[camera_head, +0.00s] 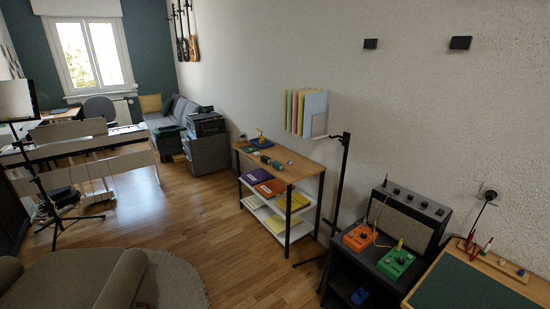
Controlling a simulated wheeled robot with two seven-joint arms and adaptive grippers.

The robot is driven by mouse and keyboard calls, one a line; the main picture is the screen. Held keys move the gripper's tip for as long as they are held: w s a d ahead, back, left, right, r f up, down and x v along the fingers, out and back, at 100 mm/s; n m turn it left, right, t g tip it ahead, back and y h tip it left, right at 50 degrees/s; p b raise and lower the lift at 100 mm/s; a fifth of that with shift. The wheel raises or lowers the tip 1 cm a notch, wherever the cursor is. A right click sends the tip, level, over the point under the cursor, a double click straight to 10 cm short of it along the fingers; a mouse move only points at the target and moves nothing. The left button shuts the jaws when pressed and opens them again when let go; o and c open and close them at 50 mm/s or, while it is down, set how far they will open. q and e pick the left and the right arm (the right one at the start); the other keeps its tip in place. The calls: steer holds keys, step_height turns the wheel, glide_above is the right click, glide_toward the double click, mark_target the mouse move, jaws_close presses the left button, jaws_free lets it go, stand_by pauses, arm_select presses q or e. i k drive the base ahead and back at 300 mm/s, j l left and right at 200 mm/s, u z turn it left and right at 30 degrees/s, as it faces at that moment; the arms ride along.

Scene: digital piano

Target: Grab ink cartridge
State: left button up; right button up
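I cannot make out an ink cartridge for certain at this size. A wooden-topped shelf (299,170) stands against the wall, with a few small objects on its top. A black printer-like machine (206,124) sits on a grey cabinet (208,154) behind the shelf. Neither of my grippers is in view.
A black stand (343,175) with a base on the floor is right of the shelf. Right of it are an amplifier (409,215), an orange pedal (358,238) and a green pedal (395,263). An armchair (122,280) is front left. Wooden floor (215,225) lies open before the shelf.

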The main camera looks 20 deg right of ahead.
mark_target(267, 160)
steer(key=i+l+z, duration=0.1)
steer(key=i, duration=0.3)
steer(key=i+l+z, duration=0.1)
steer(key=i+l, duration=0.15)
steer(key=i, duration=0.15)
steer(key=i+l+z, duration=0.1)
steer(key=i, duration=0.3)
